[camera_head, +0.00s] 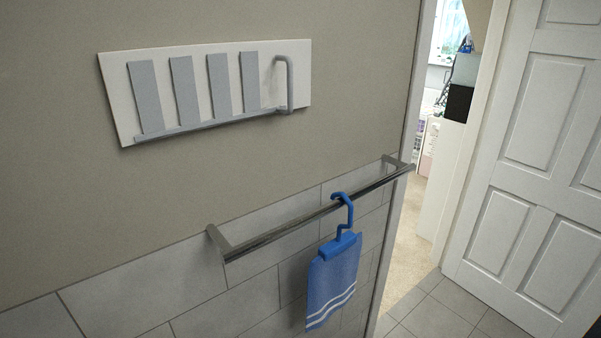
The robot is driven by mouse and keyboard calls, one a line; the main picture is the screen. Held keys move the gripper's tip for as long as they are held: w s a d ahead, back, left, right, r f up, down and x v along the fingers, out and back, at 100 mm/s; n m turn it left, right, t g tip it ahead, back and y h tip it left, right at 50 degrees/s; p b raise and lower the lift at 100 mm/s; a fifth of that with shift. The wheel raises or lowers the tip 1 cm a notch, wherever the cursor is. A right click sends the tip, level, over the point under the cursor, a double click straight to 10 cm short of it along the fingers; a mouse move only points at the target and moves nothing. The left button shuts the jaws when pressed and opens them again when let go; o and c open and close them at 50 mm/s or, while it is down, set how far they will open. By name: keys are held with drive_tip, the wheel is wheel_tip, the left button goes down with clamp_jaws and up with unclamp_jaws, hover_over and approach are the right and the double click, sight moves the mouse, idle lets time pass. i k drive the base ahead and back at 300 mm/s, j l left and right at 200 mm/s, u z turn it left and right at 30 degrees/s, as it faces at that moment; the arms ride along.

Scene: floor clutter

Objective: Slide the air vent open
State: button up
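The air vent is a white rectangular plate (112,88) on the beige wall at the upper left. Several grey upright slats (187,90) stand side by side on it. A grey rail (205,126) runs along its lower edge. A grey bent handle (290,82) stands upright at the right end of the vent, to the right of the slats. White plate shows between the slats. My gripper is not in view, and nothing touches the handle.
A metal towel bar (300,219) juts from the wall below the vent. A blue towel (332,280) hangs from it on a blue hanger (343,212). At the right, a white panelled door (530,150) stands beside an open doorway. Tiled floor (437,318) shows at the lower right.

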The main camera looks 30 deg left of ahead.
sight(141, 73)
drive_tip(key=u, duration=1.8)
